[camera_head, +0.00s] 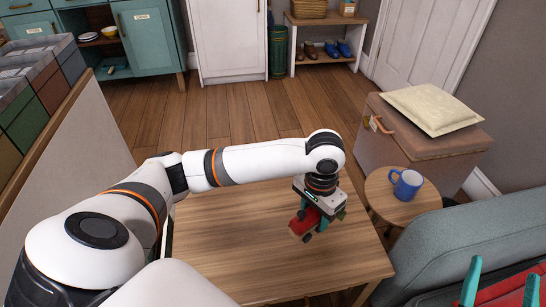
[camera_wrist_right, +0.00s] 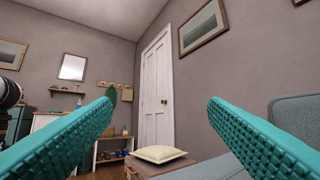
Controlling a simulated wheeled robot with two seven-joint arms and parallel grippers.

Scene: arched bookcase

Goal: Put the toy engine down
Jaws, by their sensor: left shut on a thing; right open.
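The toy engine (camera_head: 303,224), red with dark wheels, is in my left gripper (camera_head: 319,216), which is shut on it. The gripper points down over the right part of the wooden table (camera_head: 225,255). The gripper covers part of the engine. I cannot tell whether the engine touches the tabletop or is just above it. My right gripper (camera_head: 502,275) is at the lower right corner of the head view, away from the table. Its teal fingers stand wide apart and empty in the right wrist view (camera_wrist_right: 160,112).
A round side table (camera_head: 391,209) with a blue mug (camera_head: 407,184) stands right of the table. A grey sofa (camera_head: 450,235) is at the lower right. A chest (camera_head: 425,147) with a cushion (camera_head: 432,108) stands behind. The tabletop left of the engine is bare.

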